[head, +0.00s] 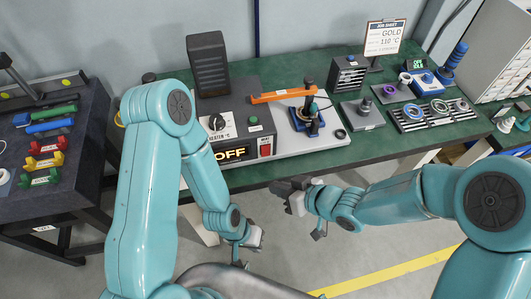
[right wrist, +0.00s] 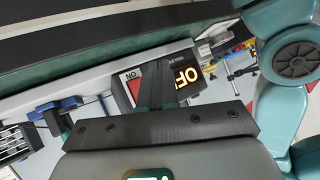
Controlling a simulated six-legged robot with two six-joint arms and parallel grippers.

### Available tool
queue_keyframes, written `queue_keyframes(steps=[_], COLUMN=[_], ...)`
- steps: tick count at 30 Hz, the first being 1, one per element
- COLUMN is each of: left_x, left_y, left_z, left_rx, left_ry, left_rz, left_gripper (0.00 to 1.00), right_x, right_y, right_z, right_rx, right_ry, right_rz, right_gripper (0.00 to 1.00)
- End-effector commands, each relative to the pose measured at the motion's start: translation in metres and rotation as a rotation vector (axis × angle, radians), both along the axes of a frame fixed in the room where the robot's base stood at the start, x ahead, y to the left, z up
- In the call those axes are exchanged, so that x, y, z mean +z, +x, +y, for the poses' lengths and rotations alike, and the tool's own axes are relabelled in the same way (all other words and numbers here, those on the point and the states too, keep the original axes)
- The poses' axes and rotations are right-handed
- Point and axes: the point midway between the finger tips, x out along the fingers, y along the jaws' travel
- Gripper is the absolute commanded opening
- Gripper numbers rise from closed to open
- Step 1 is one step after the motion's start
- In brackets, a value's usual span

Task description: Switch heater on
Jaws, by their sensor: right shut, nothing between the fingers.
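The heater (head: 225,125) is a dark box on the green bench with a rotary knob (head: 217,122) on a white plate. Its orange display (head: 231,153) reads OFF, and a red switch (head: 265,147) sits right of the display. In the right wrist view the display (right wrist: 186,77) is partly covered by my fingers. My right gripper (head: 288,190) is shut and empty, in front of the bench edge and below right of the red switch. My left gripper (head: 248,243) hangs low in front of the bench, away from the heater; its finger opening is unclear.
A job sheet (head: 384,38) reads GOLD, 110 °C. A slotted rack (head: 430,113) and small parts lie farther right. A dark side table (head: 85,150) with coloured holders is at left. Floor in front is free.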

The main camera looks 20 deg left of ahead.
Motion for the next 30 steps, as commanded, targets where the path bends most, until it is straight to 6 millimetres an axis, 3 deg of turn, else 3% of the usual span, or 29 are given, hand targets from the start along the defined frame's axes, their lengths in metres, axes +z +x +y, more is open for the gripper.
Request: queue_keyframes(steps=[15,30], left_x=[0.029,0.03], left_y=[0.0,0.0], left_z=[0.0,0.0], left_rx=[0.0,0.0], left_ry=[0.0,0.0], left_rz=[0.0,0.0], left_gripper=[0.0,0.0], right_x=[-0.006,-0.009], right_y=[0.055,0.062], right_z=[0.037,0.042], right_rx=[-0.001,-0.002], right_ry=[0.0,-0.001], right_rz=[0.0,0.0], right_gripper=[0.0,0.0])
